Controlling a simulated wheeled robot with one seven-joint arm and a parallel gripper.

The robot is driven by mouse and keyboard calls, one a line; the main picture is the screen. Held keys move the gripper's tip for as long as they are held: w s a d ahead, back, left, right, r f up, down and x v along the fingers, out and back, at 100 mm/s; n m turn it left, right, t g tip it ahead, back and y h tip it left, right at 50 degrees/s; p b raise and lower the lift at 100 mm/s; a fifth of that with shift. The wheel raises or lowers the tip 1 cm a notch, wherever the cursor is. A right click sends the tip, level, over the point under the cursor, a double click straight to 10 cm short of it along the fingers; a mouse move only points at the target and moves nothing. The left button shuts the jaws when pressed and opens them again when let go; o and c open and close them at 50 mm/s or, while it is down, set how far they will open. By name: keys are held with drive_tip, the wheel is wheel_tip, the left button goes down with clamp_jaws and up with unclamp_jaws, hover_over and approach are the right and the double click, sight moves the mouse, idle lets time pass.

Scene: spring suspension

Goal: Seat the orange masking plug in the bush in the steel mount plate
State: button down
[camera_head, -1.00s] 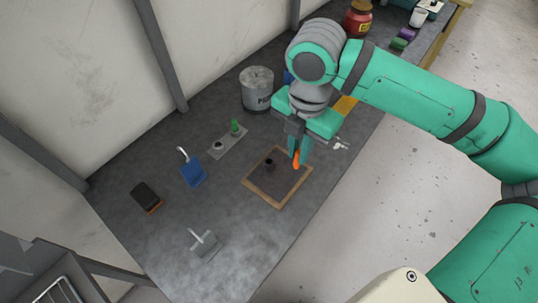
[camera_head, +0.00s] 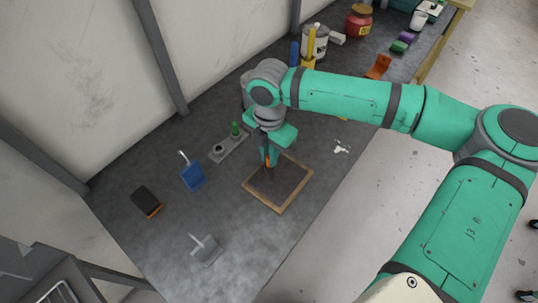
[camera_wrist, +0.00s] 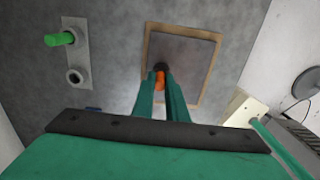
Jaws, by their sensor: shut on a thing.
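The orange masking plug (camera_wrist: 159,80) is between the fingertips of my gripper (camera_wrist: 160,85), which is shut on it. In the head view my gripper (camera_head: 267,160) points down over the left corner of the wood-framed tray, and only a bit of orange shows. The steel mount plate (camera_head: 236,141) lies left of my gripper. It carries a round grey bush (camera_head: 219,149) with a dark hole, and a green plug (camera_head: 235,129) stands at its other end. The bush (camera_wrist: 74,76) and the green plug (camera_wrist: 58,39) also show in the wrist view, apart from my gripper.
The wood-framed tray (camera_head: 293,199) has a dark floor; a small black piece (camera_wrist: 160,66) shows by the orange plug. A blue bracket (camera_head: 193,175), a black block (camera_head: 145,200) and a grey bracket (camera_head: 205,250) lie left and in front. Cans stand at the back.

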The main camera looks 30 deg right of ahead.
drive_tip(key=shift+a+f, duration=0.15)
drive_tip(key=shift+s+d+f, duration=0.1)
drive_tip(key=shift+s+d, duration=0.1)
drive_tip(key=c, duration=1.8)
unclamp_jaws()
drive_tip(key=shift+o, duration=0.2)
drive_tip(key=shift+r, duration=0.4)
wheel_tip(320, 180, up, 12)
drive_tip(key=shift+f, duration=0.25)
drive_tip(key=shift+w+a, duration=0.1)
